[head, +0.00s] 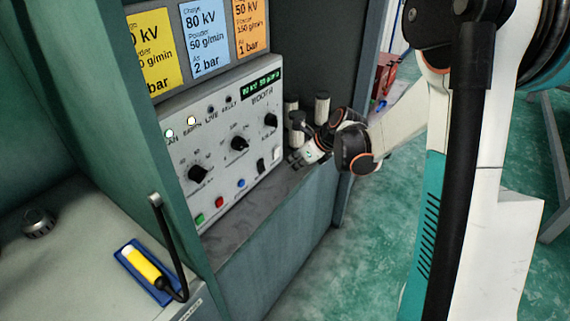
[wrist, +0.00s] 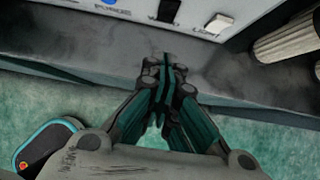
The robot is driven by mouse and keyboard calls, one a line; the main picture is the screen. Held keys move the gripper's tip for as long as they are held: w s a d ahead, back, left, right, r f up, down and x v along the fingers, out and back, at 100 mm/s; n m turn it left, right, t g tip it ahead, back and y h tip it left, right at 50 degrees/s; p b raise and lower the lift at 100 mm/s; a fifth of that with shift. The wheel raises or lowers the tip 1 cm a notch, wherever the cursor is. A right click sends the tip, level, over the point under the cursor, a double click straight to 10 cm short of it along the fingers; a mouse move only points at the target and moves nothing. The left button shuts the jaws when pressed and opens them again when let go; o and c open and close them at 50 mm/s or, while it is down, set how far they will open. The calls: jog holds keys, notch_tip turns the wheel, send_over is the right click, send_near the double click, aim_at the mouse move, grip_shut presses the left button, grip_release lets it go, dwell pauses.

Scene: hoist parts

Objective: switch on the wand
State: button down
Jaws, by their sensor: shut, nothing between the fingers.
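The grey control panel (head: 225,140) has a black rocker switch (head: 261,165) and a white rocker switch (head: 276,154) at its lower right. In the wrist view the black rocker (wrist: 168,10) and the white rocker (wrist: 219,23) show at the top edge, with labels too cut off to read surely. My gripper (head: 295,160) is shut and empty, just in front of the panel's lower right corner. In the wrist view its fingertips (wrist: 166,62) are over the grey ledge, below the black rocker and apart from it. A yellow-handled tool (head: 145,265), perhaps the wand, lies on a blue holder.
The panel also has black knobs (head: 198,173), a green button (head: 199,219), a red button (head: 219,202) and a blue button (head: 241,183). Pale ribbed cylinders (head: 322,107) stand right of the panel. The ledge (head: 230,227) before the panel is bare.

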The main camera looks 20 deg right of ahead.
aim_at(261, 166)
jog(key=shift+s+d+r, duration=0.25)
jog(key=shift+r, duration=0.25)
jog(key=shift+s+d+f+t+y+p, duration=0.2)
jog(key=shift+s+f+t+p, duration=0.1)
jog(key=shift+f+p, duration=0.3)
jog(key=shift+s+d+f+t+y+p, duration=0.25)
jog(key=shift+f+p, duration=0.2)
jog(key=shift+p, duration=0.15)
jog(key=b+x, duration=0.3)
jog(key=x, duration=0.6)
jog(key=shift+a+f, duration=0.15)
jog(key=shift+f, duration=0.2)
jog(key=w+a, duration=0.1)
jog(key=w+a+b, duration=0.1)
jog(key=shift+w+f, duration=0.3)
jog(key=shift+w, duration=0.05)
jog(key=shift+w+a, duration=0.3)
jog(key=shift+w, duration=0.1)
